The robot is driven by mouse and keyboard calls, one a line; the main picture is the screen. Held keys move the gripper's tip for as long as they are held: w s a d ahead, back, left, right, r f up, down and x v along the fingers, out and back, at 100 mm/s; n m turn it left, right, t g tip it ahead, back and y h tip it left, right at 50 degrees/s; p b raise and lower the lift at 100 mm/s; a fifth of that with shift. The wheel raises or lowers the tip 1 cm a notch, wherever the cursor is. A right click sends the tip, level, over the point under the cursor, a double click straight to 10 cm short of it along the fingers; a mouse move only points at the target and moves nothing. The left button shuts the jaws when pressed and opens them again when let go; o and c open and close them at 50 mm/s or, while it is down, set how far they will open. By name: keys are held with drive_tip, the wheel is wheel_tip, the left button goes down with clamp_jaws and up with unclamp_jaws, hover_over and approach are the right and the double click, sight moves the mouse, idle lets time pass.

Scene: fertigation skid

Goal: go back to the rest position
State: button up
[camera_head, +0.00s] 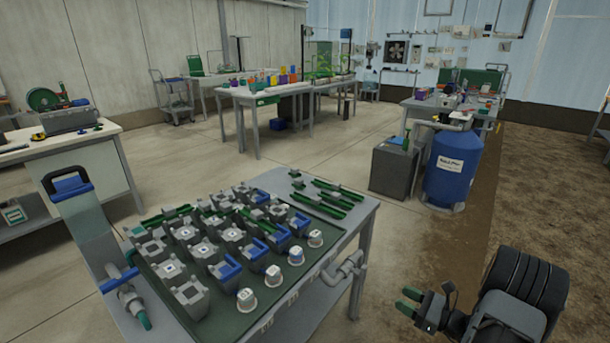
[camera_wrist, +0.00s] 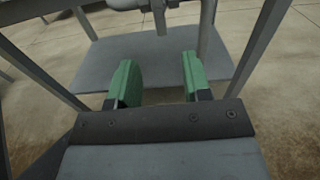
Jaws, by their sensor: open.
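My gripper (camera_head: 409,301) is at the lower right of the head view, off the right side of the skid table and apart from it. Its two green fingers are spread with nothing between them. In the wrist view the open fingers (camera_wrist: 157,82) point toward the table's lower shelf (camera_wrist: 105,62) and its legs. My arm is folded at the lower right of the head view.
The skid table (camera_head: 352,222) holds a dark tray (camera_head: 240,325) with several grey and blue valve-like parts and green tools. A grey pipe (camera_head: 345,268) juts from its right side. A blue drum (camera_head: 452,168) and a grey box (camera_head: 392,170) stand behind. Floor between is clear.

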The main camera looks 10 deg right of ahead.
drive_tip(key=s+a+f+n+g, duration=0.3)
drive_tip(key=s+a+n+g, duration=0.1)
drive_tip(key=g, duration=0.1)
drive_tip(key=s+a+r+n+g+h+p, duration=0.3)
drive_tip(key=s+a+r+n+g+p, duration=0.2)
drive_tip(key=r+n+g, duration=0.25)
drive_tip(key=s+a+r+n+t+h+p, duration=0.1)
drive_tip(key=a+r+n+h+p, duration=0.2)
drive_tip(key=r, duration=0.7)
drive_tip(key=s+a+r+n+t+h+p, duration=0.1)
drive_tip(key=a+r+n+h+p, duration=0.2)
drive_tip(key=r+n+p, duration=0.4)
drive_tip(key=s+a+r+n+t+h+p, duration=0.1)
drive_tip(key=a+r+n+h+p, duration=0.2)
drive_tip(key=r, duration=1.2)
drive_tip(key=a+n+p, duration=0.2)
drive_tip(key=shift+r+p, duration=0.15)
drive_tip(key=shift+p, duration=0.25)
drive_tip(key=shift+n, duration=0.25)
